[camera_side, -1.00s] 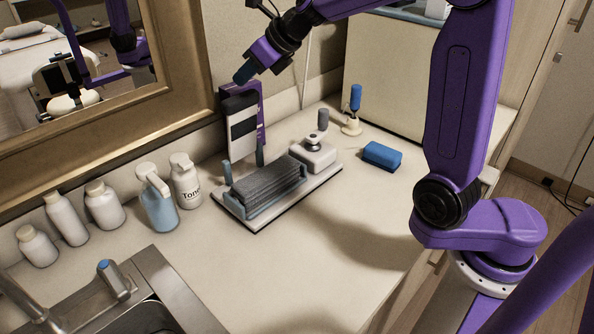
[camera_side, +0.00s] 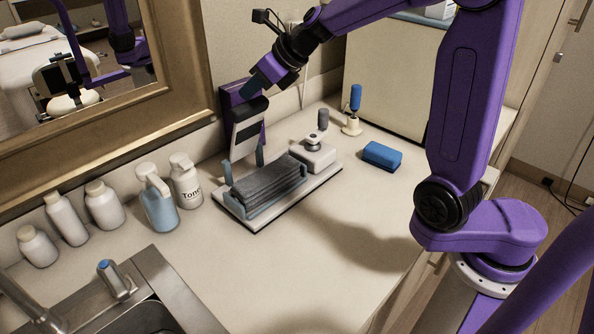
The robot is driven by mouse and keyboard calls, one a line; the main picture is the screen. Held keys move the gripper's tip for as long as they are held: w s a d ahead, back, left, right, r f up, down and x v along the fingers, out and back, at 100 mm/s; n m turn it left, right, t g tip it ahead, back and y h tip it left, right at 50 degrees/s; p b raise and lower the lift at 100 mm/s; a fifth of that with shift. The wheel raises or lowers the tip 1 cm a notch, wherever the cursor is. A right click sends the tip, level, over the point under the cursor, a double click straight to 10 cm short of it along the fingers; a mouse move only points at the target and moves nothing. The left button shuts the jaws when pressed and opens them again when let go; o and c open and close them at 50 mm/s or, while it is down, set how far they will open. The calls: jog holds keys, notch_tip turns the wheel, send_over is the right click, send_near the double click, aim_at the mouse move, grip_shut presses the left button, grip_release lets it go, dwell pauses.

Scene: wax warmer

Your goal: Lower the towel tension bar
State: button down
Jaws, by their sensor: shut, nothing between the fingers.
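The upright hinged piece, which I take for the towel tension bar (camera_side: 248,128), has a dark padded top and a pale panel with dark bands. My gripper (camera_side: 252,89) is shut and empty, at the bar's upper end behind the dark pad. It appears to touch the bar, but its tips partly blend with the dark parts and contact is unclear.
A white warmer unit with a knob (camera_side: 313,152) sits right of the towels. A blue block (camera_side: 382,155) and a blue-handled tool on a stand (camera_side: 353,110) are farther right. Several bottles stand left, near the sink (camera_side: 150,300). The front counter is clear.

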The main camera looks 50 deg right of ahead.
aim_at(260, 105)
jog(key=shift+s+f, duration=0.25)
jog(key=shift+s, duration=0.45)
jog(key=shift+s+f, duration=0.25)
jog(key=shift+s, duration=0.45)
jog(key=shift+s+f, duration=0.25)
jog(key=shift+s, duration=0.45)
jog(key=s+f, duration=0.8)
jog(key=f, duration=0.3)
jog(key=shift+s, duration=0.2)
dwell(0.4)
jog(key=shift+r, duration=0.85)
